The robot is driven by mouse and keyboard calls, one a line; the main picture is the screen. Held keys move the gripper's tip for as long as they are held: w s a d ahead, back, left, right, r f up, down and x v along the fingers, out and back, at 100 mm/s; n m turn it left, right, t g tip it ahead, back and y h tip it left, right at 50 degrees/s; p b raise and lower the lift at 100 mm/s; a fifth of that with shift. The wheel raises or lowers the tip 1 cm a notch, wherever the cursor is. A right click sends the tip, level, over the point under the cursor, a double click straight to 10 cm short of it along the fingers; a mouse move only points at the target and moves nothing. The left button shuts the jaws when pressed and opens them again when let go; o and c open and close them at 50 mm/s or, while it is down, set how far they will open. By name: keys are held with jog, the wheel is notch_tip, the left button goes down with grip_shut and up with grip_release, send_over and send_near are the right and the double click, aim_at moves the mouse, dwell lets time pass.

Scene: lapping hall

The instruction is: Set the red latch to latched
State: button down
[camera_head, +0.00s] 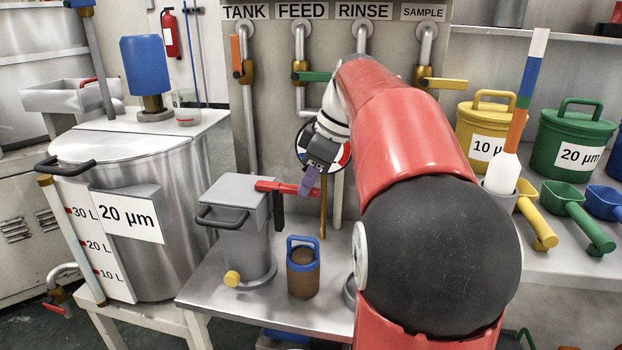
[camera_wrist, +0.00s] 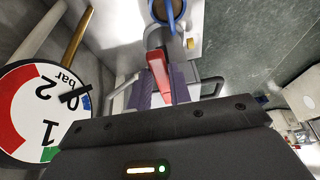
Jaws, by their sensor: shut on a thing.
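The red latch (camera_head: 278,186) is a flat red bar at the top of the grey lidded box (camera_head: 236,235). It sticks out sideways to the right, roughly level. My gripper (camera_head: 310,183) comes from above and behind, with its purple fingers at the free right end of the bar. In the wrist view, the red latch (camera_wrist: 156,62) lies between the two purple fingers of my gripper (camera_wrist: 162,78), which are shut on it. The fingers hide part of the bar's end.
A pressure gauge (camera_wrist: 40,110) and a brass rod (camera_head: 323,207) are close to my gripper. A brown cup with a blue handle (camera_head: 303,274) stands right of the box on the steel table (camera_head: 300,318). A large steel tank (camera_head: 180,190) is at left.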

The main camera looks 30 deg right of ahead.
jog(key=c, duration=1.3)
grip_release()
jog(key=p+v, duration=0.1)
jog(key=v, duration=0.7)
jog(key=shift+a+f, duration=0.1)
jog(key=s+a+f+m+t+h, duration=0.1)
jog(key=s+a+f+m, duration=0.2)
jog(key=s+a+f, duration=0.2)
jog(key=s+a+f+m+h, duration=0.1)
jog(key=s+a+f+m, duration=0.2)
jog(key=s+f, duration=0.3)
jog(key=s+a+f+m+t+h, duration=0.1)
jog(key=s+a+f+m, duration=0.2)
jog(key=s+a+f, duration=0.3)
jog(key=shift+s+a+f+m+t, duration=0.1)
jog(key=shift+a+f+m+t, duration=0.05)
jog(key=shift+f, duration=0.45)
jog(key=shift+s+a+f+m+t, duration=0.15)
jog(key=shift+f, duration=0.45)
